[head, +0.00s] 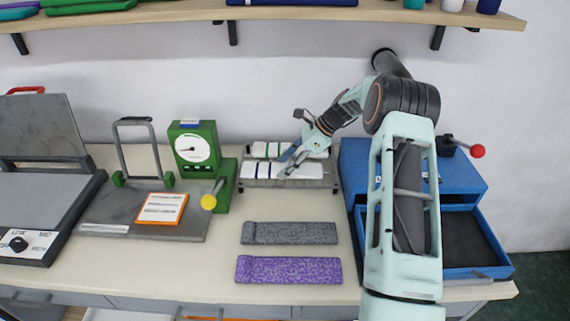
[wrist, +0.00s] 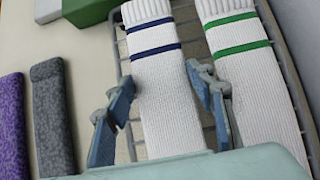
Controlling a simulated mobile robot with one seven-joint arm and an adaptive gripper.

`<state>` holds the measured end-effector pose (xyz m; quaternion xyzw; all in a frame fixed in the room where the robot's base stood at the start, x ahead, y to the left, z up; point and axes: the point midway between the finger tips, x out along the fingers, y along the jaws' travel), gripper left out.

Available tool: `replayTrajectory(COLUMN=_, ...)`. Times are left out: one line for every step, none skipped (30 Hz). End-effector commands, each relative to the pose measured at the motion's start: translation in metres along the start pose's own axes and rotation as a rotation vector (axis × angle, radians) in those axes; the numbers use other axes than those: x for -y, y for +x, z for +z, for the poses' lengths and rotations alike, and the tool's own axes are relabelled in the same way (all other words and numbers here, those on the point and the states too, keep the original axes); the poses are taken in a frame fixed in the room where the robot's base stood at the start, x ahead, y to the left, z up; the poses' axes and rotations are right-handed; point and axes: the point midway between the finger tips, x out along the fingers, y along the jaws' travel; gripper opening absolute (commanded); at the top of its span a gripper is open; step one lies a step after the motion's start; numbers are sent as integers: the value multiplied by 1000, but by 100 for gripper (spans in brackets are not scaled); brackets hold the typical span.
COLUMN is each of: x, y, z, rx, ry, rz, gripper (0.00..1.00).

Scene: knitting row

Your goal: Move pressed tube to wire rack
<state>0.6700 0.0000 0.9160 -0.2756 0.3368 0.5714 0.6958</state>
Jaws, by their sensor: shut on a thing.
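A white ribbed knitted tube with blue stripes (head: 262,170) lies flat along the front of the wire rack (head: 285,184). Beside it, on the rack's back side, lies a white tube with green stripes (head: 263,150). In the wrist view the blue-striped tube (wrist: 165,100) runs between the blue fingers of my gripper (wrist: 158,80), which is shut on it. The green-striped tube (wrist: 245,85) is just right of the right finger. The rack's wires (wrist: 293,75) show below and around both tubes. My gripper (head: 291,156) partly covers both tubes in the head view.
A grey tube (head: 289,233) and a purple tube (head: 289,270) lie on the table in front of the rack. A green gauge box (head: 195,150) and a press plate stand left. A blue drawer unit (head: 360,165) stands right. A shelf hangs above.

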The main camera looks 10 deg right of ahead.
Motion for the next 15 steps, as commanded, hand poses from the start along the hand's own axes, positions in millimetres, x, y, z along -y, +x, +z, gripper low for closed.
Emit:
replayTrajectory(x=0, y=0, z=0, rx=0, ry=-1, rz=-2, gripper=32)
replayTrajectory(x=0, y=-1, z=1, rx=0, ry=-1, rz=-2, gripper=32)
replayTrajectory(x=0, y=-1, z=1, rx=0, ry=-1, rz=-2, gripper=32)
replayTrajectory(x=0, y=-1, z=1, rx=0, ry=-1, rz=-2, gripper=32)
replayTrajectory(x=0, y=-1, z=1, rx=0, ry=-1, rz=-1, gripper=32)
replayTrajectory(x=0, y=0, z=0, rx=0, ry=0, rz=-1, gripper=32)
replayTrajectory(x=0, y=0, z=0, rx=0, ry=0, rz=-1, gripper=32)
replayTrajectory(x=0, y=1, z=-1, rx=0, ry=0, rz=-1, gripper=32)
replayTrajectory(x=0, y=2, z=-2, rx=0, ry=0, rz=-1, gripper=32)
replayTrajectory(x=0, y=2, z=-1, rx=0, ry=0, rz=-1, gripper=52)
replayTrajectory(x=0, y=2, z=-1, rx=0, ry=0, rz=-1, gripper=55)
replayTrajectory(x=0, y=2, z=-1, rx=0, ry=0, rz=-1, gripper=60)
replayTrajectory(x=0, y=2, z=-1, rx=0, ry=0, rz=-1, gripper=63)
replayTrajectory(x=0, y=2, z=-1, rx=0, ry=0, rz=-1, gripper=66)
replayTrajectory(x=0, y=2, z=-1, rx=0, ry=0, rz=-1, gripper=67)
